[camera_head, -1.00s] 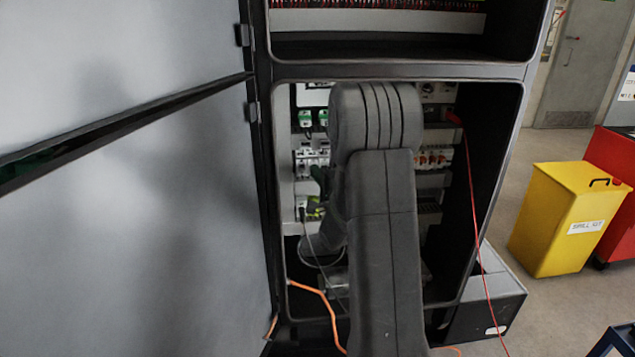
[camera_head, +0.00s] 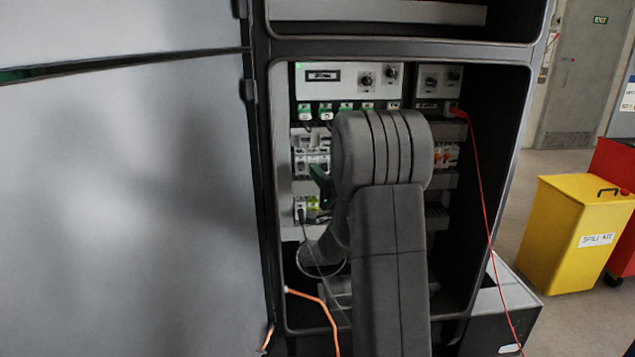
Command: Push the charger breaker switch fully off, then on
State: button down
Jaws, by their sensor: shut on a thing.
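The open cabinet bay holds a row of white breakers (camera_head: 308,142) at the left, under green-marked units. The charger breaker switch is among these small devices, and its lever cannot be told apart here. My gripper (camera_head: 320,180) shows only as a dark green part beside the row, at its lower right edge. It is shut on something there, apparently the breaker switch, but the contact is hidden. My grey arm covers the middle of the bay and most of the gripper. Whether the switch is up or down cannot be seen.
The cabinet door (camera_head: 120,200) stands open at the left. An orange cable (camera_head: 318,300) and a red cable (camera_head: 478,190) hang in front of the bay. A yellow spill kit bin (camera_head: 575,235) and a red cabinet (camera_head: 612,165) stand at the right.

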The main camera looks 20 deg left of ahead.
jog(key=c, duration=1.5)
grip_release()
jog(key=shift+c, duration=0.2)
jog(key=b+v, duration=0.1)
jog(key=v, duration=1.2)
jog(key=shift+s+d, duration=0.2)
jog(key=shift+d, duration=0.15)
jog(key=shift+f, duration=0.15)
jog(key=p+x, duration=0.2)
jog(key=x, duration=1.2)
